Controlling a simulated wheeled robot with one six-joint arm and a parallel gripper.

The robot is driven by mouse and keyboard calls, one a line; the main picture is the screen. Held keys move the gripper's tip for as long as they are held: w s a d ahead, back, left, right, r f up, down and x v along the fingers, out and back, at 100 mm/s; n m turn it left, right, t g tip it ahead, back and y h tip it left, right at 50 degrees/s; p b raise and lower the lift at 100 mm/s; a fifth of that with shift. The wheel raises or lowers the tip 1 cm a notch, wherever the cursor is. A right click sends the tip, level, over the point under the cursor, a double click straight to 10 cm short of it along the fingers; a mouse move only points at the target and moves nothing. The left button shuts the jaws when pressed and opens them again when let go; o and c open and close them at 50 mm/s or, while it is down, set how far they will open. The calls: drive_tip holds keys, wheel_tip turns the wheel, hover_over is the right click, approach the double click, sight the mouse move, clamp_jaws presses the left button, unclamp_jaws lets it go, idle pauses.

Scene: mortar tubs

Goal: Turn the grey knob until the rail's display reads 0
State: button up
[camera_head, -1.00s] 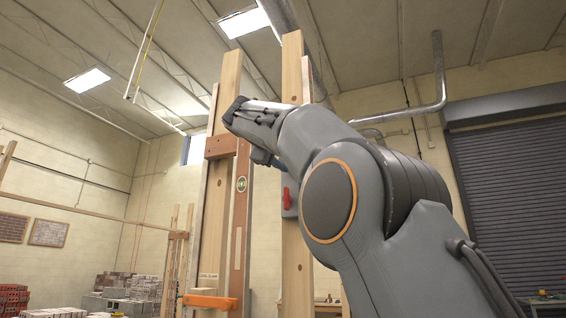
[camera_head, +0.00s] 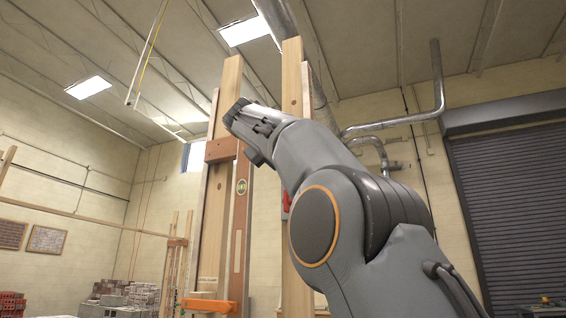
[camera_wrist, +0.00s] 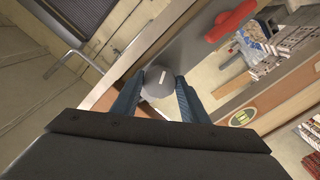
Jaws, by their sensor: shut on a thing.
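The grey knob (camera_wrist: 157,84) shows in the wrist view as a round cap with a pale line mark. The two dark blue fingers of my gripper (camera_wrist: 160,92) stand on either side of it, shut on it. In the head view my gripper (camera_head: 243,118) reaches the upper part of a reddish-brown wooden rail (camera_head: 238,225), and the knob is hidden there. The rail carries a green level vial (camera_head: 241,187), which also shows in the wrist view (camera_wrist: 241,117). I cannot make out a display or any reading.
Two tall wooden posts rise behind the rail, one at the left (camera_head: 222,130) and one at the right (camera_head: 292,85). An orange clamp (camera_head: 208,305) sits low on the left post. A red part (camera_head: 286,200) shows beside my arm. Bricks (camera_head: 12,303) are stacked at the lower left.

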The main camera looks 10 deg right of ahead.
idle(0.3)
drive_tip(key=o, duration=1.1)
drive_tip(key=shift+c, duration=0.2)
drive_tip(key=b+v, duration=0.3)
drive_tip(key=v, duration=0.4)
drive_tip(key=shift+s+a, duration=0.25)
drive_tip(key=shift+s, duration=0.05)
drive_tip(key=shift+a, duration=0.1)
